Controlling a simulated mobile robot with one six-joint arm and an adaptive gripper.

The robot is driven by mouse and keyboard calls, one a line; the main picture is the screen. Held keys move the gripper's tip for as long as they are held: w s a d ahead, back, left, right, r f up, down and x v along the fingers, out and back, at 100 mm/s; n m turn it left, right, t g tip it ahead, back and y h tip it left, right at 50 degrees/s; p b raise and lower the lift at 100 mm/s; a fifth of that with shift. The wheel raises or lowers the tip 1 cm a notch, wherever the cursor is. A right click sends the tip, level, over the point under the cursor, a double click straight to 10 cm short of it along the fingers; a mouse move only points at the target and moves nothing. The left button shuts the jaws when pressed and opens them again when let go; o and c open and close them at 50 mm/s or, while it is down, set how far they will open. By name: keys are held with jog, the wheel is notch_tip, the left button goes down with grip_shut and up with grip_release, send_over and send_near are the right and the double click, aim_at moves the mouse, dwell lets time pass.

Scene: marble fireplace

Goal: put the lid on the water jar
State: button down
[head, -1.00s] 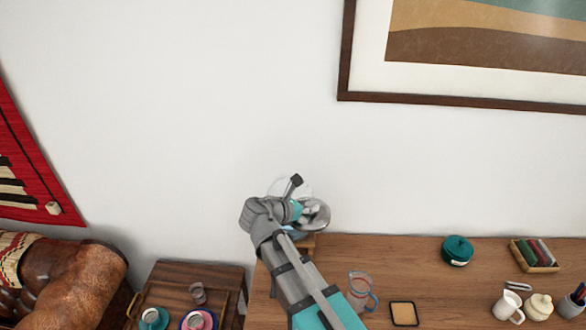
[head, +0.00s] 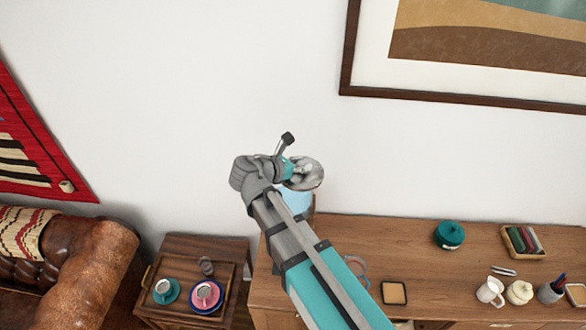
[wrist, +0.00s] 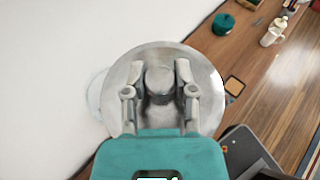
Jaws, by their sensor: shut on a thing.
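My gripper (head: 297,171) is shut on the knob of a round silver metal lid (head: 313,178), high at the left end of the wooden sideboard. In the wrist view my gripper (wrist: 160,78) has one finger on each side of the knob, and the lid (wrist: 211,88) spreads out around it. The water jar (head: 294,202) shows as a pale blue glass patch below the lid, mostly hidden by my arm. In the wrist view a pale clear edge (wrist: 96,92) shows left of the lid, perhaps the jar. I cannot tell whether lid and jar touch.
The sideboard (head: 385,240) carries a glass measuring jug (head: 361,268), a coaster (head: 394,293), a teal pot (head: 449,234) and a white pitcher (head: 490,291). The wall is close behind.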

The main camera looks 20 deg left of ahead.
jog(key=w+a+f+b, duration=0.2)
jog(key=w, duration=0.1)
jog(key=w+a+f+b, duration=0.2)
jog(key=w+f+b, duration=0.1)
jog(key=w, duration=0.1)
jog(key=w+a+f+b, duration=0.2)
jog(key=w+f+b, duration=0.1)
jog(key=shift+w+a+f, duration=0.1)
jog(key=shift+w+a, duration=0.1)
jog(key=shift+w, duration=0.05)
jog(key=shift+w+a+f+b, duration=0.2)
jog(key=shift+w+f+b, duration=0.2)
jog(key=shift+b, duration=0.15)
jog(key=shift+f, duration=0.1)
jog(key=shift+w+a+f+b, duration=0.2)
jog(key=shift+w+f+b, duration=0.1)
jog(key=shift+f+b, duration=1.6)
jog(key=shift+b, duration=0.1)
jog(key=shift+f, duration=0.15)
jog(key=shift+c, duration=2)
grip_release()
